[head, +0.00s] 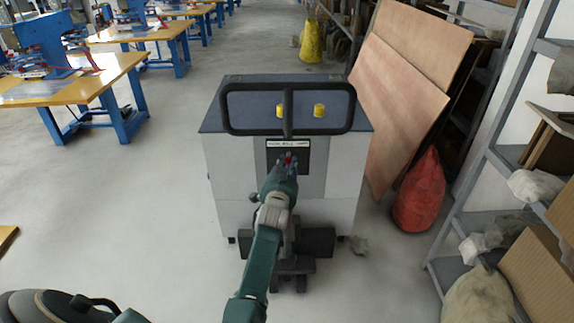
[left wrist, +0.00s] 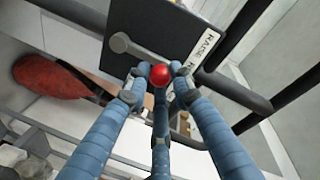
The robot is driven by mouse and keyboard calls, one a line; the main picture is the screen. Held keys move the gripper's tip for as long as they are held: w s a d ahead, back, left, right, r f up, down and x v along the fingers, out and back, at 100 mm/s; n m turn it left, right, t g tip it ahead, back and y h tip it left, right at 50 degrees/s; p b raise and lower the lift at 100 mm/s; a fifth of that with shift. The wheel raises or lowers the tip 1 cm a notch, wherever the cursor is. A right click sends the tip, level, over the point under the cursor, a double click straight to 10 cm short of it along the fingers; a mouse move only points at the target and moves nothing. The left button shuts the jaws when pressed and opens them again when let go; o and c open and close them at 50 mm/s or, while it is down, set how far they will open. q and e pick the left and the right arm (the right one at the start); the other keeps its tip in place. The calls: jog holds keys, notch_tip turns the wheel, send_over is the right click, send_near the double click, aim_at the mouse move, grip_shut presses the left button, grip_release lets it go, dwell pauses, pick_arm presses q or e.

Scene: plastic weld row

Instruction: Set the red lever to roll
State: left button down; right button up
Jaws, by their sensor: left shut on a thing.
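The red lever shows as a round red knob (left wrist: 160,75) in the left wrist view, on a grey arm that runs to a pivot on a black plate (left wrist: 160,25). A white label strip (left wrist: 209,44) along the plate's edge reads RAISE at one end; the rest is hard to read. In the head view the plate (head: 303,160) is on the front of a grey cabinet. My left gripper (head: 289,163) is in front of it, its fingers shut around the knob. The gripper hides most of the lever, so I cannot tell its setting.
The cabinet (head: 340,178) has a black bar handle (head: 288,86) above the plate and two yellow knobs on top. A red sack (head: 420,192), leaning boards (head: 400,110) and shelves (head: 500,150) stand to the right. Open floor (head: 140,190) is to the left.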

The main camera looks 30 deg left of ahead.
pick_arm(q)
jog(key=c, duration=1.5)
grip_release()
jog(key=shift+w+r, duration=0.1)
jog(key=shift+r, duration=0.35)
jog(key=shift+f, duration=0.25)
jog(key=shift+s+d, duration=0.1)
jog(key=shift+s, duration=0.1)
jog(key=v, duration=0.7)
jog(key=shift+r, duration=0.1)
pick_arm(e)
jog(key=shift+w+d, duration=0.1)
jog(key=shift+d, duration=0.05)
pick_arm(q)
jog(key=shift+d, duration=0.1)
